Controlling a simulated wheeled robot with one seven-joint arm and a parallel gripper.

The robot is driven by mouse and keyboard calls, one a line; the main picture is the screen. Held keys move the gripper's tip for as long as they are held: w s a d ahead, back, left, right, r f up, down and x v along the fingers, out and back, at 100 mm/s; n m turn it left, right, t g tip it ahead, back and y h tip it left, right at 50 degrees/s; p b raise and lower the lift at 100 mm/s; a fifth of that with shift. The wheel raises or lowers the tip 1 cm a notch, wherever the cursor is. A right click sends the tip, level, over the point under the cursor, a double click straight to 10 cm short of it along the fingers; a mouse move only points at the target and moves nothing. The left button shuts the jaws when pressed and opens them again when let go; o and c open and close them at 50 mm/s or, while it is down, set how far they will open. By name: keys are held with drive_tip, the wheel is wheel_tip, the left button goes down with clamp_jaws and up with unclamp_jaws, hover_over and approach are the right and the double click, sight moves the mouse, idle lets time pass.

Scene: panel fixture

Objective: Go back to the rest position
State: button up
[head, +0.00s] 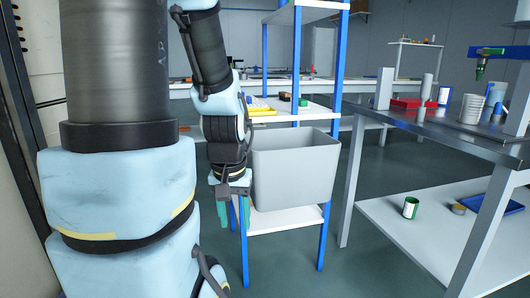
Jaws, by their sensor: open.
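My gripper (234,210) hangs with its fingers pointing down at the left-middle of the head view. Its two greenish fingertips are apart, and I see nothing between them. It is in front of the left side of a grey bin (295,172). I cannot tell whether it touches the bin. The rest position itself is not marked by anything in view.
The bin stands on a white shelf of a blue-posted rack (337,75). Floor shows between rack and bench.

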wheel_tip(320, 180, up, 28)
drive_tip(key=p, duration=2.8)
drive_tip(key=shift+f, duration=0.15)
